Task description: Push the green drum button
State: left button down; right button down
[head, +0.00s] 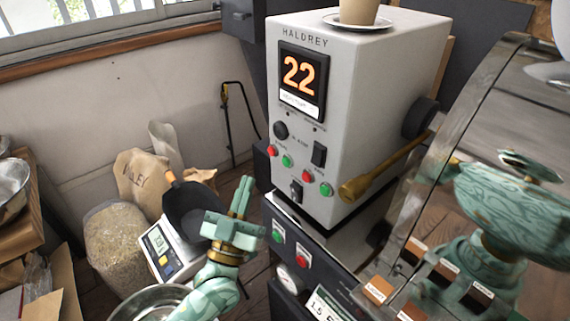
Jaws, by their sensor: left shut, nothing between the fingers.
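The white HALDREY machine (354,110) stands in the middle with its display reading 22. On its front are a green button (287,161) at the left, beside a red one, and another green button (326,190) at the right, below a red one. A third green button (278,236) sits on the dark lower panel, left of a red one. Their labels are too small to read, so I cannot tell which is the drum button. My left gripper (242,184) is shut and empty, fingers pointing up, left of the machine and apart from it in the picture. My right gripper is not in view.
A wooden-handled lever (384,172) sticks out at the machine's right. A cup (357,11) stands on top. A scale (159,250) with a dark scoop (191,208), a bean sack (118,245) and a metal bowl (150,304) are at the left. A curved metal-framed panel (455,125) fills the right.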

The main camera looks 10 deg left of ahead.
aim_at(287, 162)
pick_arm(q)
jog(key=w+d+b, duration=0.1)
jog(key=w+d, duration=0.3)
jog(key=w, duration=0.1)
jog(key=shift+b, duration=0.4)
dwell(0.5)
dwell(1.3)
jog(key=shift+w+d, duration=0.25)
jog(key=shift+w, duration=0.1)
